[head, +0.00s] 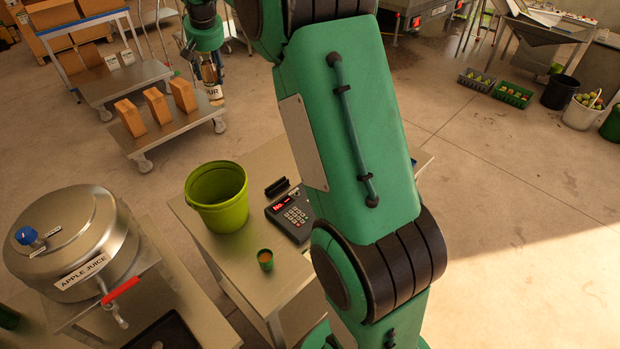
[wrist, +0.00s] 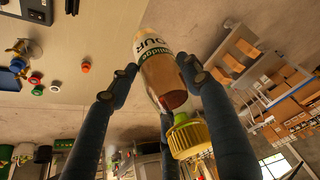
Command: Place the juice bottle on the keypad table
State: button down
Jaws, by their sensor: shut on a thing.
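My gripper (head: 205,62) is at the upper left of the head view, in the air in front of the cart with boxes. It is shut on the juice bottle (head: 214,92), of which only the lower part with a pale label shows there. In the wrist view the bottle (wrist: 161,74) lies between my fingers, with a white label, brown contents and a ribbed yellow cap (wrist: 188,140). The keypad table (head: 287,262) is at lower centre in the head view, below and right of the bottle. My arm hides its right part.
On the table stand a green bucket (head: 217,196), a keypad terminal (head: 293,215) and a small green cup (head: 265,260). A steel apple juice tank (head: 72,240) is to the left. A cart (head: 130,80) with boxes is behind. The tabletop around the cup is bare.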

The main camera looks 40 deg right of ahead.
notch_tip(320, 180, down, 26)
dwell(0.5)
notch_tip(320, 180, down, 6)
dwell(0.5)
jog(key=shift+f, duration=0.1)
jog(key=shift+f+b, duration=0.35)
jog(key=shift+f, duration=1.5)
jog(key=c, duration=0.8)
grip_release()
jog(key=shift+f, duration=0.1)
jog(key=shift+c, duration=0.2)
